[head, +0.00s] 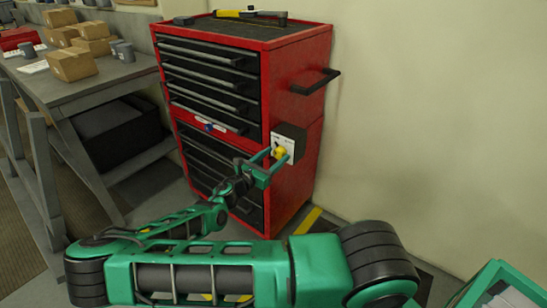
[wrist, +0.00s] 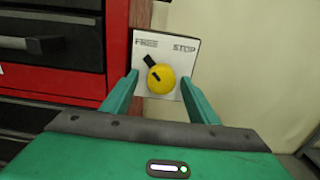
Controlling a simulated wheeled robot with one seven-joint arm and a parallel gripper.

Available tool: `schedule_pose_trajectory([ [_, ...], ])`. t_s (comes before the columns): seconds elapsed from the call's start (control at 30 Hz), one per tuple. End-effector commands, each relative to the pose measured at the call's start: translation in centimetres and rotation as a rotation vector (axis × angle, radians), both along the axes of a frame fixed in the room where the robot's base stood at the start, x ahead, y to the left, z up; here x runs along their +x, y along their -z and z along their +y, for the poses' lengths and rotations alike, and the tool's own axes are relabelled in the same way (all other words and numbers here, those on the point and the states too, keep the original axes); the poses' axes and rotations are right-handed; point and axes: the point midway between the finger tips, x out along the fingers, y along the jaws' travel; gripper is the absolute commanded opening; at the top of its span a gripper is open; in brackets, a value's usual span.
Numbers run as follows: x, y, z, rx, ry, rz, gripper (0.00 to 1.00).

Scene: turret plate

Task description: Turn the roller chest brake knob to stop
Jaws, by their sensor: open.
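The brake knob (wrist: 161,80) is yellow and round, with a black pointer. It sits on a white plate (wrist: 183,63) marked FREE at the left and STOP at the right. The pointer is turned to the upper left, towards FREE. In the head view the knob (head: 280,153) shows on the right side of the red roller chest (head: 297,70). My gripper (wrist: 159,77) is open, with one green finger on each side of the knob. Gaps show between the fingers and the knob in the wrist view. I cannot tell how far the fingertips are from the plate.
A black side handle (head: 316,82) sticks out above the plate. Tools (head: 250,14) lie on the chest top. A workbench (head: 95,77) with cardboard boxes (head: 72,64) stands at the left. A bare wall (head: 430,110) is at the right.

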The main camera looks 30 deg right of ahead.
Motion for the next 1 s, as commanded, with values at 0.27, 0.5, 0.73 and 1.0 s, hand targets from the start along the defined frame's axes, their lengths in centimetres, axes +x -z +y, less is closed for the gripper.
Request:
schedule_pose_trajectory([
  [0.27,0.03,0.00,0.04,0.000,0.000,-0.001,0.13],
  [0.5,0.12,-0.01,-0.09,0.006,-0.001,-0.013,0.13],
  [0.73,0.21,-0.02,0.04,0.037,-0.003,-0.097,0.13],
  [1.0,0.31,-0.03,0.20,0.113,-0.006,-0.302,0.13],
])
